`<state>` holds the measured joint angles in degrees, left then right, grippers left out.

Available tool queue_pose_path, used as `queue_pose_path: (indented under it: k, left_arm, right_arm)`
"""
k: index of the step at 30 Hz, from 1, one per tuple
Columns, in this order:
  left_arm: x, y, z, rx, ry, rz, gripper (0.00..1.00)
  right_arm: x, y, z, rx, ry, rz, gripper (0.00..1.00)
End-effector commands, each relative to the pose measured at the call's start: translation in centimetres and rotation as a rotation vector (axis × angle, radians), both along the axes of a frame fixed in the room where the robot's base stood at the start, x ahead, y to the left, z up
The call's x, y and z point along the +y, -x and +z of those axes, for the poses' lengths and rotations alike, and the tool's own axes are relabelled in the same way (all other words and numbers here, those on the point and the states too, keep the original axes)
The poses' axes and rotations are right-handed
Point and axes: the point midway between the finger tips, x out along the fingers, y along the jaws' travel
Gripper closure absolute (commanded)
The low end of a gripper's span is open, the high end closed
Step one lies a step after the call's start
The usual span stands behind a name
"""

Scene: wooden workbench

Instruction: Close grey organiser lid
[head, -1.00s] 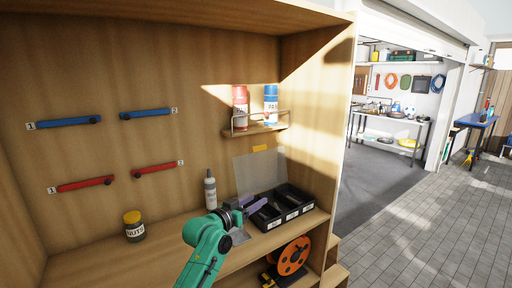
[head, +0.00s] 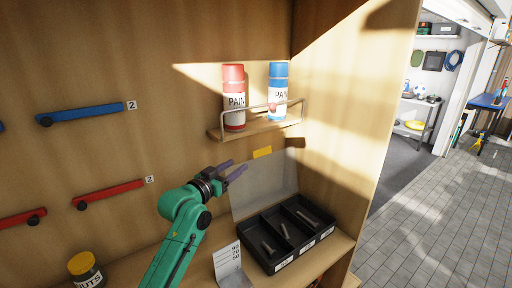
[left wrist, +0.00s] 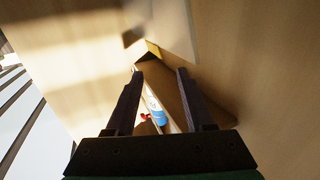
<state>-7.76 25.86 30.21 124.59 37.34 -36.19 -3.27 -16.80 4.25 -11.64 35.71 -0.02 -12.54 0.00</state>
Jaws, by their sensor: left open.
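The organiser (head: 283,262) is a black tray with several labelled compartments on the bench at the lower right in the head view. Its translucent grey lid (head: 268,188) stands up, open, along the tray's back edge near the wall. My right gripper is not in view.
A small wall shelf (head: 255,127) with a rail holds a red paint can (head: 234,95) and a blue paint can (head: 278,90) above the lid. A grey numbered stand (head: 230,265) is left of the tray. A yellow-lidded nuts jar (head: 86,270) stands far left.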

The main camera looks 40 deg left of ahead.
Motion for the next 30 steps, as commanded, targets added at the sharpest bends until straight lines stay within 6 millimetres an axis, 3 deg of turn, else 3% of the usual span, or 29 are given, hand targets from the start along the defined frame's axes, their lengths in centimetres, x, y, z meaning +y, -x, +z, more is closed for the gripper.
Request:
queue_pose_path:
  k: [1,6,12,18,25,26,29,30]
  left_arm:
    - [0.1,-1.1,0.8,-0.002,0.0,-0.001,0.47]
    - [0.6,-5.7,0.9,-0.001,0.002,0.0,0.47]
    - [1.1,-10.4,0.6,-0.002,0.0,0.0,0.47]
    - [1.3,-12.5,0.2,-0.001,-0.002,0.0,0.47]
    - [1.3,-12.6,0.0,0.0,-0.003,-0.001,0.47]
    - [1.3,-12.6,0.0,0.0,-0.003,-0.001,0.54]
    - [1.3,-12.6,0.0,0.0,-0.003,-0.001,0.92]
    - [1.3,-12.6,0.0,0.0,-0.003,-0.001,1.0]
  right_arm:
    - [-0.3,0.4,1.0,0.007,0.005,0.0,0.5]
    - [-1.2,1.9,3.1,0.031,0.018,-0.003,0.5]
    - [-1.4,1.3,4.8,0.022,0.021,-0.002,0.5]
    - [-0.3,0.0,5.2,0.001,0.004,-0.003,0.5]
    - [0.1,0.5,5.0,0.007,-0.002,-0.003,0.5]
    - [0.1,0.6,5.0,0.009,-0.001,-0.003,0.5]
    - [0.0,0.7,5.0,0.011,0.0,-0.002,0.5]
    - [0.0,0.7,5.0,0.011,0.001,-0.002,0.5]
